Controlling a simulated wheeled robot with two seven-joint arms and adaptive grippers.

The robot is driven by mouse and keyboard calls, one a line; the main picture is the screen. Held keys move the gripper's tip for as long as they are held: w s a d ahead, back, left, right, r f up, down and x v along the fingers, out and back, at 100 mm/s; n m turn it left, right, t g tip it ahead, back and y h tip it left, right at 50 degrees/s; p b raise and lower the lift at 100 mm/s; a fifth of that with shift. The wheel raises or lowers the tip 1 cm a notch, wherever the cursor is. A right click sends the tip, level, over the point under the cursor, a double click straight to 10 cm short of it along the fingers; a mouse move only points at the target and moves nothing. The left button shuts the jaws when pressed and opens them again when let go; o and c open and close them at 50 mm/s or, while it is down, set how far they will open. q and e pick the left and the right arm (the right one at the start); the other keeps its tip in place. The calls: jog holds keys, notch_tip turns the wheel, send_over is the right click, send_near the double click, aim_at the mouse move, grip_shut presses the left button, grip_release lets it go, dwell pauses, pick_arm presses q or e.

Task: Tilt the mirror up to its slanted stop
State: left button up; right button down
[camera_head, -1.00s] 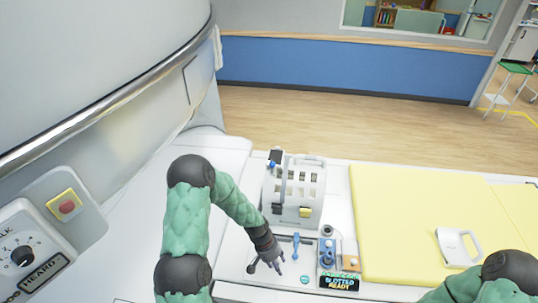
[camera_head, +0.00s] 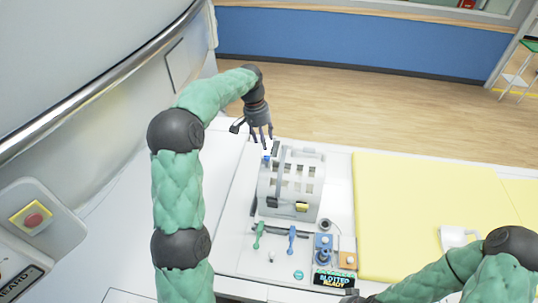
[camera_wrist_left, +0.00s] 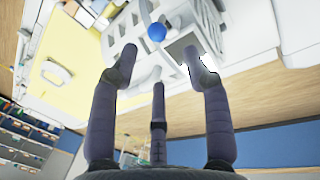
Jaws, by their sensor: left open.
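The white slotted head coil (camera_head: 291,186) stands on the table, with a yellow block (camera_head: 302,207) low on its front. A small blue knob (camera_head: 266,158) sits at its upper left; it shows as a blue ball in the left wrist view (camera_wrist_left: 156,32). A dark flat plate (camera_wrist_left: 184,46), apparently the mirror, lies beside the ball in that view; its tilt is hard to tell. My left gripper (camera_head: 262,143) is open and empty, pointing down just above the knob, fingers spread.
In front of the coil are a green lever (camera_head: 258,235), a blue lever (camera_head: 292,239), a button box (camera_head: 323,247) and a lit sign (camera_head: 334,279). A yellow mat (camera_head: 410,205) with a white handled piece (camera_head: 459,236) lies right. The scanner wall rises left.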

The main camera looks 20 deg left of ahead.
aim_at(267, 158)
pick_arm(q)
jog(key=shift+s+d+f, duration=0.15)
jog(key=shift+s+f, duration=0.15)
jog(key=shift+f, duration=0.35)
jog(key=shift+s+d+f, duration=0.15)
jog(key=shift+s+f, duration=0.1)
jog(key=shift+f, duration=0.35)
jog(key=f, duration=0.1)
jog(key=f+p, duration=0.1)
jog(key=f, duration=0.1)
jog(key=d+f, duration=0.1)
jog(key=f, duration=0.1)
jog(key=shift+w+f, duration=0.15)
jog(key=shift+w, duration=0.25)
jog(key=shift+s+f, duration=0.15)
jog(key=shift+f, duration=0.35)
pick_arm(e)
jog(key=shift+s+r, duration=0.2)
jog(key=shift+r, duration=0.65)
pick_arm(q)
grip_shut()
